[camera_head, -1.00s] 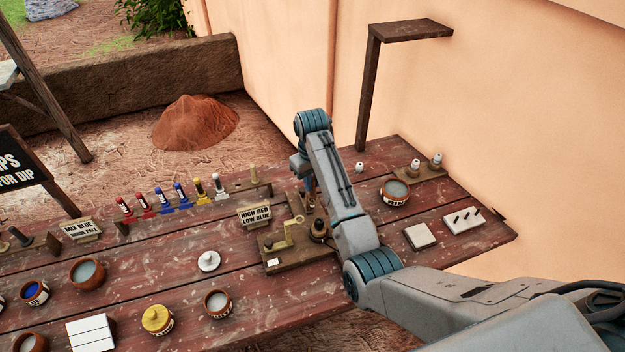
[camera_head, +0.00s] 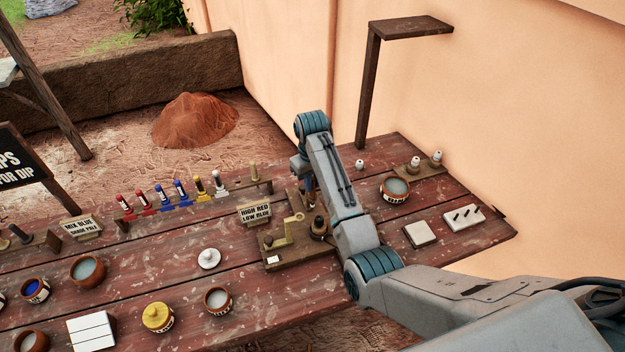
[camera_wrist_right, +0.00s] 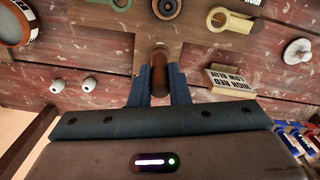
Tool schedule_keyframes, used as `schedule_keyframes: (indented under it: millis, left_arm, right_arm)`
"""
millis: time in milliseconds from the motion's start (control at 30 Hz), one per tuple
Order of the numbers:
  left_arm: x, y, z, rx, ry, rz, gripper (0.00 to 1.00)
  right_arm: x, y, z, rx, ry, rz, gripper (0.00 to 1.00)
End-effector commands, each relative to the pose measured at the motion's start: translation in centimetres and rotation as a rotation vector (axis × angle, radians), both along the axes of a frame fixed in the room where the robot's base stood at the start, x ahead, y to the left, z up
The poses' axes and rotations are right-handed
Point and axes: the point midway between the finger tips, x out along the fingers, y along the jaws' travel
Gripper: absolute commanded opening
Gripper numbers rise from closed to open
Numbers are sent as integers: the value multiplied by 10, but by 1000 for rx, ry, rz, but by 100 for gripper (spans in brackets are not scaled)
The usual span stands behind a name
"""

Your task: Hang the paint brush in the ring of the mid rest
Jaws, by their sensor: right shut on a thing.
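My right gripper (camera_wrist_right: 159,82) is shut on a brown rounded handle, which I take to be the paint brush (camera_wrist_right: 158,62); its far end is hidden. The gripper is above a wooden board (camera_head: 290,256) on the table. In the wrist view a yellowish ring on an arm (camera_wrist_right: 232,22) is right of the handle, and a greenish ring (camera_wrist_right: 122,4) is at the upper left. A dark round knob (camera_wrist_right: 166,8) lies just beyond the handle. I cannot tell which ring is the mid rest. In the head view my right arm hides most of the gripper. My left gripper is not in view.
A "HIGH RED LOW BLUE" sign (camera_head: 255,213) stands close to the board. Several paint tubes (camera_head: 181,193) stand in a rack to the left. A bowl (camera_head: 395,190) and small white-topped bottles (camera_head: 436,159) are to the right. A wooden post with a shelf (camera_head: 368,85) rises behind.

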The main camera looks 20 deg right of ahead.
Motion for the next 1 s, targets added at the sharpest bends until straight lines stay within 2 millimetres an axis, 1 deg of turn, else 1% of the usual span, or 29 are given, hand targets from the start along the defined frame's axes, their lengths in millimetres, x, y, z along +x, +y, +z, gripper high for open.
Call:
schedule_keyframes:
  millis: [300, 333, 433, 467, 633, 667, 700, 767, 1000]
  left_arm:
    - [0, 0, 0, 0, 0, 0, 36]
    - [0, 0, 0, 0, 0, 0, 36]
    - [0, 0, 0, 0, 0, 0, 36]
    - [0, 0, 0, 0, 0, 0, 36]
    - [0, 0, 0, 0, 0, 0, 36]
    - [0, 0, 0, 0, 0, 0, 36]
    - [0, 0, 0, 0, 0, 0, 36]
    - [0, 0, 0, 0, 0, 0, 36]
    - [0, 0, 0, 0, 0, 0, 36]
  right_arm:
    - [0, 0, -3, 0, 0, 0, 0]
    - [0, 0, -3, 0, 0, 0, 20]
    - [0, 0, -3, 0, 0, 0, 39]
    - [0, 0, -3, 0, 0, 0, 41]
    - [0, 0, -3, 0, 0, 0, 41]
    - [0, 0, -3, 0, 0, 0, 43]
    - [0, 0, -3, 0, 0, 0, 51]
    - [0, 0, -3, 0, 0, 0, 63]
    - [0, 0, -3, 0, 0, 0, 63]
